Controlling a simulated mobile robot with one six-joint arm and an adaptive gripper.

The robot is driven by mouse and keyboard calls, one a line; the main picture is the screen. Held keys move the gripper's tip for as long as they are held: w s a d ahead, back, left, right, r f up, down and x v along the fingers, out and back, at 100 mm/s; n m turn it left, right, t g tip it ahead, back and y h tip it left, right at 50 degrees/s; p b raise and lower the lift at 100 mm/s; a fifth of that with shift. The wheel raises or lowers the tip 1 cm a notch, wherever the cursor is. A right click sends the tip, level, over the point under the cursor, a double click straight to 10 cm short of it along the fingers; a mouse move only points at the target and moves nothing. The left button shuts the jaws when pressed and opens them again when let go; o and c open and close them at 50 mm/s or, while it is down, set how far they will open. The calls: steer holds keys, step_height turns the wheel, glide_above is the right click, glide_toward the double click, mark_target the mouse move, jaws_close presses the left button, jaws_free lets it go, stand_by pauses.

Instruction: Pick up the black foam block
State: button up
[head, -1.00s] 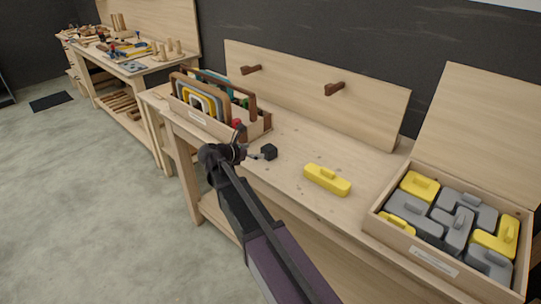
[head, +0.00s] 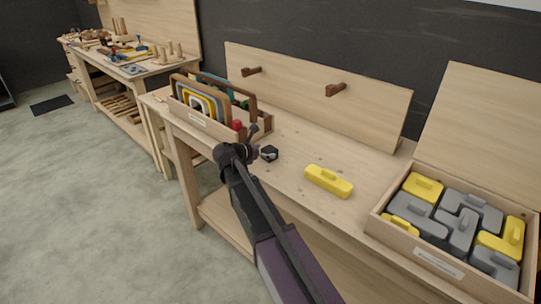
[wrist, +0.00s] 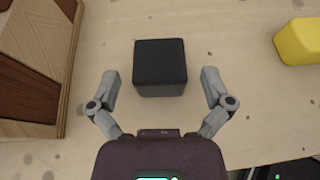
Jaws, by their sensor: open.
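The black foam block (wrist: 160,68) is a small dark cube on the wooden bench top. In the wrist view it sits just ahead of my gripper (wrist: 160,82), between the lines of its two spread fingers. In the head view the block (head: 269,153) is partly covered by part of my gripper (head: 254,146). The gripper is open with nothing in it. From these views I cannot tell how high the fingers are above the bench.
A wooden rack (head: 196,119) with coloured frames stands left of the block. A yellow block (head: 328,181) lies to the right. A box (head: 400,242) of grey and yellow blocks is at the far right. The bench top (head: 300,150) between is clear.

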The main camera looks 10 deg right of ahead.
mark_target(272, 150)
steer(key=shift+b+x, duration=0.55)
steer(key=shift+x, duration=1.3)
steer(key=c, duration=0.6)
